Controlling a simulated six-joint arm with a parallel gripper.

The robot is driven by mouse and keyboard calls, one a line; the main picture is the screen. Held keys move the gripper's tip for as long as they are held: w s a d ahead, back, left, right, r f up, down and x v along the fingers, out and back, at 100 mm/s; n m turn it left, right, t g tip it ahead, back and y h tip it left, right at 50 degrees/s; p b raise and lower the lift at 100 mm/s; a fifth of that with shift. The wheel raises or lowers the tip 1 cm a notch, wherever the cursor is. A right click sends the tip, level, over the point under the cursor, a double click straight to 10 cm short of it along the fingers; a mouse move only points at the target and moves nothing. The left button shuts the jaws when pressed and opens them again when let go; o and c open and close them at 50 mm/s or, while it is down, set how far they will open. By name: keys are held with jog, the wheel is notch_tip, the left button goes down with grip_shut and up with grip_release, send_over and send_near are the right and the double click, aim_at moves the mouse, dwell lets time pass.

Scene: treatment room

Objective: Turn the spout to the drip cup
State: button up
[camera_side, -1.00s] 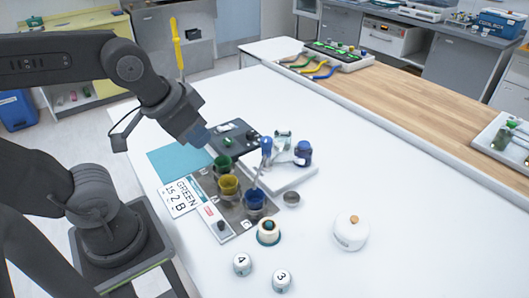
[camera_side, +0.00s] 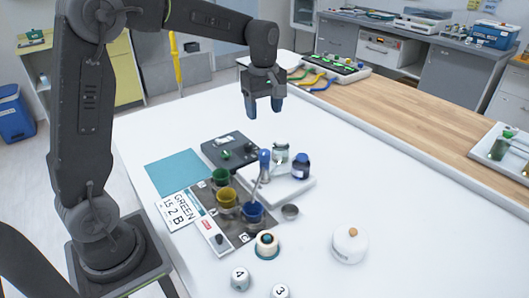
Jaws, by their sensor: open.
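A blue-topped dispenser (camera_side: 264,158) stands at the near left edge of a white platform. A thin pale spout (camera_side: 257,187) slants down from it toward the blue cup (camera_side: 253,212), with its tip over or close to that cup. A small grey metal cup (camera_side: 290,212), which looks like the drip cup, stands just right of the blue cup, apart from the spout. My gripper (camera_side: 264,108) is open and empty, pointing down, high above the table behind the dispenser.
Green (camera_side: 220,176) and yellow (camera_side: 226,197) cups stand beside the blue one. A dark blue jar (camera_side: 301,167) and a clear jar (camera_side: 280,153) are close right of the dispenser. A white lidded pot (camera_side: 349,245) is at front right.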

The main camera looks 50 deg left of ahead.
aim_at(264, 151)
jog(key=f, duration=1.4)
jog(key=shift+w+a+f, duration=0.1)
jog(key=shift+w+a, duration=0.05)
jog(key=shift+w, duration=0.05)
jog(key=shift+c, duration=0.2)
grip_shut()
